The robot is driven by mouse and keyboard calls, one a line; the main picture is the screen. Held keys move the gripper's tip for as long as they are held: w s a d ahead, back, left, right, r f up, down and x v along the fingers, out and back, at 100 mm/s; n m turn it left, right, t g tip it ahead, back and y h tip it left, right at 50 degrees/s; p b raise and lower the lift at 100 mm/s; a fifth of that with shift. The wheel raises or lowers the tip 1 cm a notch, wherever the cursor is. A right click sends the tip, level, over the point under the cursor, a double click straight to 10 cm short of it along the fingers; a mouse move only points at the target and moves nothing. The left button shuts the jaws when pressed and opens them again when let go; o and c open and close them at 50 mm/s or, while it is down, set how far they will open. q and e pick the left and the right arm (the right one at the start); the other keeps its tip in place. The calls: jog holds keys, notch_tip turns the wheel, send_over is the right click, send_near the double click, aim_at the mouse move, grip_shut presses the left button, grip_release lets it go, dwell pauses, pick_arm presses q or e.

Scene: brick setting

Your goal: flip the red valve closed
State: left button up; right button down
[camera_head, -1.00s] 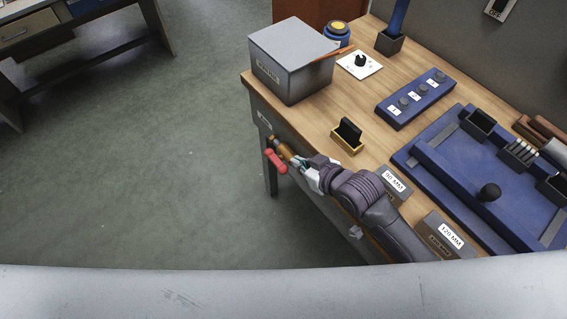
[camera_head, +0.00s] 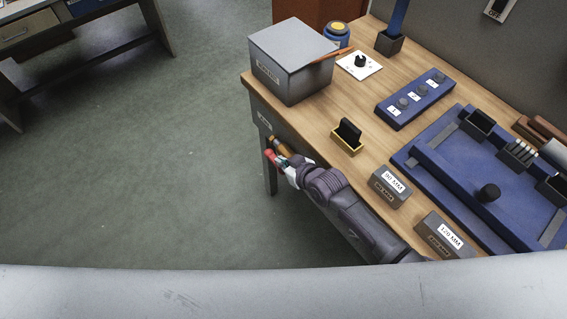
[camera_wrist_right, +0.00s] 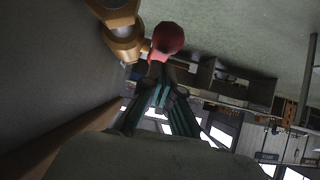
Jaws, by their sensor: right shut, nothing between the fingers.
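The red valve handle (camera_head: 269,155) shows at the left front side of the workbench, beside its brass body (camera_head: 279,145). It is partly hidden by my right gripper (camera_head: 282,166). In the right wrist view the handle's rounded red end (camera_wrist_right: 168,37) lies just beyond the fingertips, with the brass fitting (camera_wrist_right: 123,40) to its left. My right gripper (camera_wrist_right: 158,74) is shut with nothing between its fingers. Its tips are at or very close to the handle; I cannot tell if they touch. My left gripper is not in view.
The wooden workbench (camera_head: 322,122) carries a grey box (camera_head: 290,62), a yellow-rimmed holder (camera_head: 347,145), a blue button panel (camera_head: 415,98), a blue tray (camera_head: 450,165) and two labelled blocks (camera_head: 390,187). The floor left of the bench is open.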

jog(key=shift+s+d+f, duration=0.1)
jog(key=shift+s+f, duration=0.05)
jog(key=shift+f, duration=0.25)
